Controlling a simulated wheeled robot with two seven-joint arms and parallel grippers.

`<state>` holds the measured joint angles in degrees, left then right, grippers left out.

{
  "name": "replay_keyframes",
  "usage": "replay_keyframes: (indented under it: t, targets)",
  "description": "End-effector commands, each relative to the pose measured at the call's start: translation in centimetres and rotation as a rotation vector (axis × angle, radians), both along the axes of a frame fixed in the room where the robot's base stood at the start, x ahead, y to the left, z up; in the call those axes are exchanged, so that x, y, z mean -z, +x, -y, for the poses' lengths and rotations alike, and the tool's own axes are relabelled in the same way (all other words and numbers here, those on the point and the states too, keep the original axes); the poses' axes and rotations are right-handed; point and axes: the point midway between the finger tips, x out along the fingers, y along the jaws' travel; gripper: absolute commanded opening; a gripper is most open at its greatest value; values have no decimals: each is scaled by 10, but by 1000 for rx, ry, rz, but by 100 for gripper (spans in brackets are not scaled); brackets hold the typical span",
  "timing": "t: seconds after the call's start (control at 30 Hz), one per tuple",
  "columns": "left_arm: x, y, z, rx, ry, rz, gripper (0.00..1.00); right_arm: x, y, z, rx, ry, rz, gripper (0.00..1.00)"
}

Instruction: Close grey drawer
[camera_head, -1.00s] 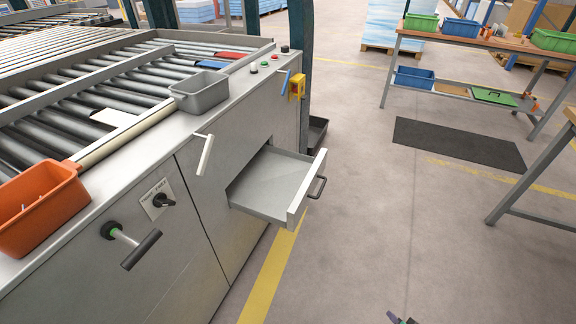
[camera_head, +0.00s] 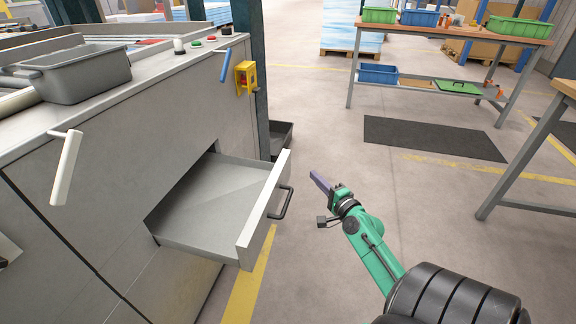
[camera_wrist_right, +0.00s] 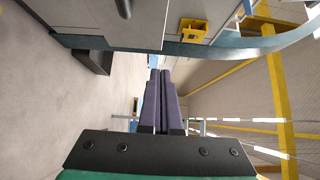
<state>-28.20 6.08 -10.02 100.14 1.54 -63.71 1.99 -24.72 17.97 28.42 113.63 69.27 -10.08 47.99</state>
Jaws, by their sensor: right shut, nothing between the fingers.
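The grey drawer (camera_head: 205,205) is pulled out of the front of the grey machine in the head view. It looks empty, and a dark bar handle (camera_head: 281,203) sits on its front panel. My right gripper (camera_head: 319,183) is to the right of the drawer front, apart from the handle, with its purple fingers shut and nothing between them. The fingers also show closed together in the right wrist view (camera_wrist_right: 161,85). In the right wrist view a dark handle (camera_wrist_right: 124,8) shows at the top edge. My left gripper is not in view.
A grey bin (camera_head: 75,74) stands on the machine top. A white lever (camera_head: 66,168), a blue lever (camera_head: 225,65) and a yellow box (camera_head: 244,77) stick out from the machine. A dark mat (camera_head: 433,138) lies on the floor, with open floor right of the drawer.

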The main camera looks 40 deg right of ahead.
Motion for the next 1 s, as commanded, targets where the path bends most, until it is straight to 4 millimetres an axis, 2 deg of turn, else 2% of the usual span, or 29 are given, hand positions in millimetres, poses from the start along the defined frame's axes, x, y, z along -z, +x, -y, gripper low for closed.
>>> replay_keyframes:
  t: [0.03, 0.27, 0.4, 0.53, 1.0]
  targets:
    - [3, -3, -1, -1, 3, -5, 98, -4, 12, 2, 0, 0, 4, 0]
    - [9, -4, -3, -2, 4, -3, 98, -2, 62, 10, 0, 1, 2, 0]
    - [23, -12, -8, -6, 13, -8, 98, -2, 80, -6, -1, 3, 1, 0]
    - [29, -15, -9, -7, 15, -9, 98, 0, 88, -12, -1, 0, -1, 0]
    - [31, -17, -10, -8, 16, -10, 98, 1, 91, -15, -1, -1, -2, 0]
